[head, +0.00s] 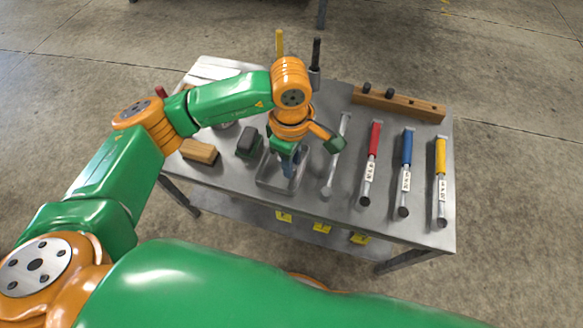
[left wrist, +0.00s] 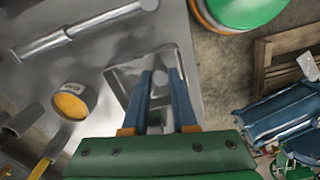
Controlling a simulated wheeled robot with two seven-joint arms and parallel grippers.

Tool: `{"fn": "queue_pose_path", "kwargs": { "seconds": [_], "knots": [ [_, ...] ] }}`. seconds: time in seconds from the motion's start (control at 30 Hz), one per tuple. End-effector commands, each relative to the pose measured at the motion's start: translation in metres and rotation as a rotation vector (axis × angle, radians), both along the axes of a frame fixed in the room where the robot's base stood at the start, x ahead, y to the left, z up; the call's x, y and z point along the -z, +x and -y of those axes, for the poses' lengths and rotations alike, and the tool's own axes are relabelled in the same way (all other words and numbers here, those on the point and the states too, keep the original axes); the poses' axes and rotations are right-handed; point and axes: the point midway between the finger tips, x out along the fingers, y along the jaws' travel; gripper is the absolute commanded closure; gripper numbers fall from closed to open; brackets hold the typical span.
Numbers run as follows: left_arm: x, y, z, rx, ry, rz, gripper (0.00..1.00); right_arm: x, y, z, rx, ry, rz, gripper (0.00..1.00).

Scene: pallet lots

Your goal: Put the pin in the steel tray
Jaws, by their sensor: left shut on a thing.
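My left gripper (head: 291,172) points down over the steel tray (head: 264,182) on the metal table. In the left wrist view, its two blue fingers (left wrist: 161,88) are shut on a small grey thing, which I take to be the pin (left wrist: 160,76). The pin sits between the fingertips, over the steel tray (left wrist: 119,76). The fingers hide much of it, and I cannot tell whether it touches the tray floor. My right gripper is not in view.
A metal rod (head: 335,158) lies just right of the tray. Red (head: 374,138), blue (head: 407,148) and yellow (head: 440,158) handled tools lie further right. A dark block (head: 248,142) and a wooden block (head: 199,151) stand left. A wooden rack (head: 398,104) lies behind.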

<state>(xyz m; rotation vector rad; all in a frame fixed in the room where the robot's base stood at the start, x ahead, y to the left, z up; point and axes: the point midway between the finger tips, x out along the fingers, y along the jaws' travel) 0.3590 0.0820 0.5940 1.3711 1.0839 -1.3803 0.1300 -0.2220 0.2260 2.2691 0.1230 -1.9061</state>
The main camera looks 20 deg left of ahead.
Motion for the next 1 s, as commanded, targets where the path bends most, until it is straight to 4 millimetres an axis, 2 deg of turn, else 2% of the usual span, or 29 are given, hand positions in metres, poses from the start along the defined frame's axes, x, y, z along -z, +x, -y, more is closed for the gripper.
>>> {"fn": "queue_pose_path", "kwargs": {
  "seconds": [0.03, 0.1, 0.43, 0.47, 0.5, 0.57, 0.87, 0.93, 1.0],
  "knots": [
    [0.012, -0.002, 0.0, 0.002, 0.0, -0.005, 1.0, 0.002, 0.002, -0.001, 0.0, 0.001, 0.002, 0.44],
    [0.024, -0.002, 0.0, 0.001, 0.001, -0.005, 1.0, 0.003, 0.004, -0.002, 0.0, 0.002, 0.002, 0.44],
    [0.028, -0.002, 0.0, 0.001, 0.0, -0.001, 1.0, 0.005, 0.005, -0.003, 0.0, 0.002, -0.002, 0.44],
    [0.027, -0.002, 0.0, 0.001, -0.001, -0.002, 0.69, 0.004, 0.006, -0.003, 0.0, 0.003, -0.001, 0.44],
    [0.027, -0.002, 0.0, 0.001, -0.001, -0.002, 0.58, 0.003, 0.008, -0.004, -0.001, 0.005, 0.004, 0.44],
    [0.027, -0.002, 0.0, 0.001, -0.001, -0.002, 0.44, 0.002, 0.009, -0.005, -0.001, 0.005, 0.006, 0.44],
    [0.025, -0.002, 0.0, 0.001, -0.001, -0.002, 0.44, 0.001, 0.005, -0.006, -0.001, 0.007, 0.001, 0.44],
    [0.017, -0.001, 0.0, 0.001, -0.001, 0.0, 0.44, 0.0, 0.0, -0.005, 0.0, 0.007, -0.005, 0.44],
    [-0.001, 0.0, 0.0, 0.002, -0.002, 0.004, 0.44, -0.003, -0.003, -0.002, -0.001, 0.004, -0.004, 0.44]
  ]
}}
